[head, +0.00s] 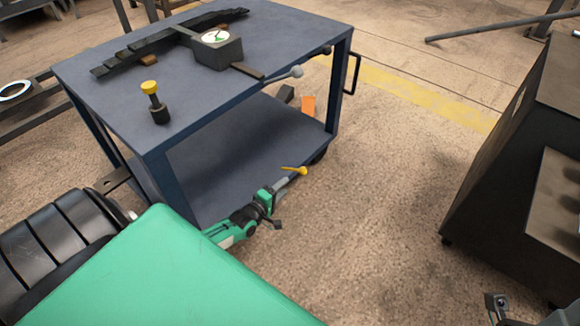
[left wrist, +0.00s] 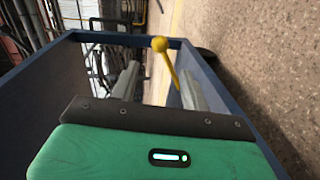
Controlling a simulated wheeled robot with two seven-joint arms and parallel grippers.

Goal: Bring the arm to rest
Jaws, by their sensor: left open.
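My left gripper (head: 284,184) is open beside the right side of the blue cart, below the level of its top. Its green and black wrist shows behind it in the head view. In the left wrist view the two grey fingers of the left gripper (left wrist: 158,90) stand apart. A thin yellow rod with a round knob (head: 294,170) lies at the fingertips in the head view. The knobbed rod (left wrist: 165,62) also shows near the right finger in the left wrist view; I cannot tell whether the fingers touch it. My right gripper's fingers are not visible.
The blue cart (head: 110,90) carries dark flat bars (head: 160,42), a dial gauge (head: 216,38) and a yellow-topped black post (head: 152,100). A grey-knobbed lever (head: 292,73) juts from its edge. A dark cabinet (head: 510,150) stands right. Floor between them is clear.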

